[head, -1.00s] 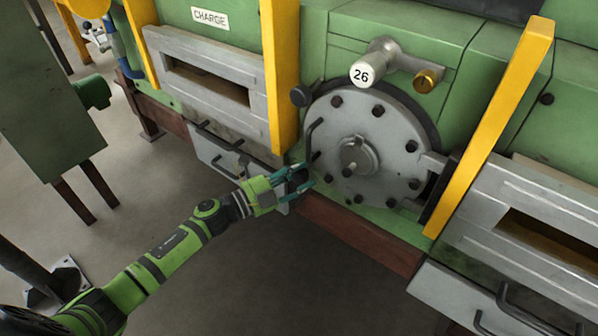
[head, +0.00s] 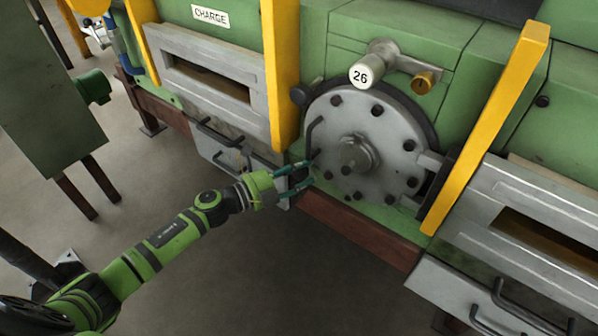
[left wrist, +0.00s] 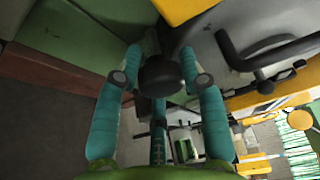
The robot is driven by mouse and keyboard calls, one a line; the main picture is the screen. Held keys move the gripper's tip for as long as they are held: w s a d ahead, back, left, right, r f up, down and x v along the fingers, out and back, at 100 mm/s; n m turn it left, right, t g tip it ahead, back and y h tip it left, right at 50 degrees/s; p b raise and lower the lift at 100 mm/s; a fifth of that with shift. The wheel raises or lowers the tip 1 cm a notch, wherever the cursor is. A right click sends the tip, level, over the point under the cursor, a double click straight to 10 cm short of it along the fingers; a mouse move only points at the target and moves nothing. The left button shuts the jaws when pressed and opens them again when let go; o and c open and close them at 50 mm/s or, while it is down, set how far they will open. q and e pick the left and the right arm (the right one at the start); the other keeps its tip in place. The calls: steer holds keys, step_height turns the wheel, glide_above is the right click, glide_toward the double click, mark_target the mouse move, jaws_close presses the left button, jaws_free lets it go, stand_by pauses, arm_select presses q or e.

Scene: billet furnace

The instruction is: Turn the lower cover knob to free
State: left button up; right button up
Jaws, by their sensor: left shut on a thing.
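The round grey cover (head: 395,150) sits on the green furnace front with bolts around its rim and a hub in the middle. The lower cover knob, a black rounded knob (left wrist: 160,75), shows between the teal fingertips in the left wrist view. In the head view my left gripper (head: 297,178) is at the cover's lower left edge, its fingers around the knob's place, and the knob is hard to make out there. My left gripper is shut on the knob. A second black knob, the upper one (head: 300,95), is at the cover's upper left. My right gripper is not in view.
A bent handle (head: 313,135) stands out from the cover close above my fingers. A yellow post (head: 282,75) is to the left and another (head: 488,130) to the right. A drawer-like grey panel (head: 225,150) with handles lies left of the gripper. The floor below is clear.

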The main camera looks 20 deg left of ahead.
arm_select(q)
steer(key=o, duration=1.1)
steer(key=shift+d+r, duration=0.1)
steer(key=shift+d, duration=0.05)
steer(key=shift+o, duration=0.2)
steer(key=shift+s+a, duration=0.2)
steer(key=shift+a, duration=0.1)
steer(key=v, duration=1.1)
steer(key=shift+s, duration=0.25)
